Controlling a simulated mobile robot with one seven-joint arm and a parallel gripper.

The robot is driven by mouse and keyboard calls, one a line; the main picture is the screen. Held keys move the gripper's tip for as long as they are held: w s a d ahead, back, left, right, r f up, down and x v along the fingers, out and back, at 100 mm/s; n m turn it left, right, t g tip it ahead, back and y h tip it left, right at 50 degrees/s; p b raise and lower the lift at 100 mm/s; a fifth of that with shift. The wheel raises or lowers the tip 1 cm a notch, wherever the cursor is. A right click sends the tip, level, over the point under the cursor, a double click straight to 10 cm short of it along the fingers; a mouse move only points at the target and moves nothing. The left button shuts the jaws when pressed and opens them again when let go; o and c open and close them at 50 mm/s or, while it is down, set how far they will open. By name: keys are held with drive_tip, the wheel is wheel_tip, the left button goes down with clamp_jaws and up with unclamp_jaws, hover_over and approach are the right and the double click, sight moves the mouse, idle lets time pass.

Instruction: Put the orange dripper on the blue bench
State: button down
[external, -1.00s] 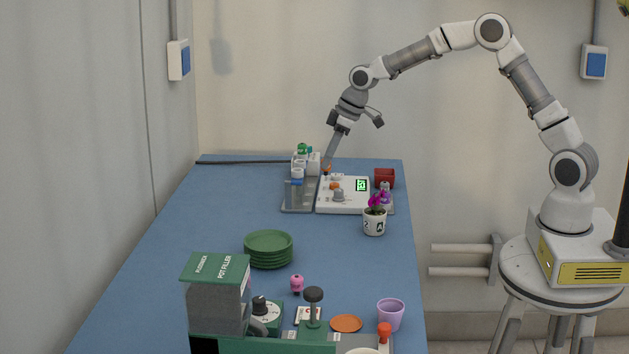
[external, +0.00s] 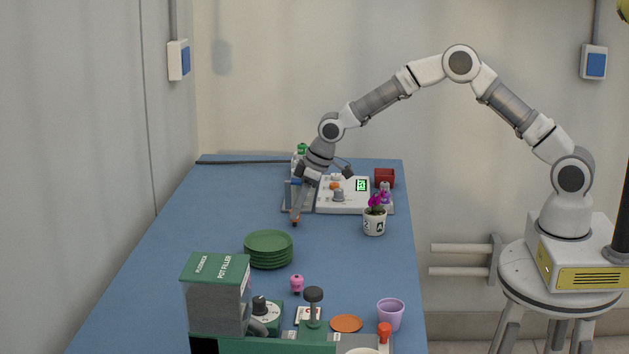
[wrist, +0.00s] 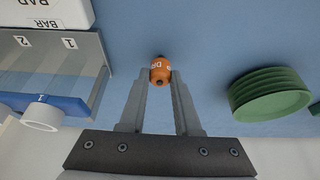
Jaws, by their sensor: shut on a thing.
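The orange dripper (wrist: 160,70) is small and rounded, with dark lettering and a dark tip. It sits between the fingertips of my gripper (wrist: 160,77), which is shut on it. In the external view my gripper (external: 296,213) points down over the blue bench (external: 190,250), in front of the grey rack, with the dripper small at its tips. The dripper is at or just above the bench top; I cannot tell if it touches. Bare blue bench surface lies around it in the wrist view.
A stack of green saucers (external: 268,247) stands in front of the gripper; it also shows in the wrist view (wrist: 270,92). A grey rack (wrist: 85,65), a white device (external: 350,205) and a flower pot (external: 374,222) stand nearby. The bench's left side is clear.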

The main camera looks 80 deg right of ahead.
drive_tip(key=shift+f, duration=0.2)
drive_tip(key=c, duration=0.6)
unclamp_jaws()
drive_tip(key=shift+r, duration=0.1)
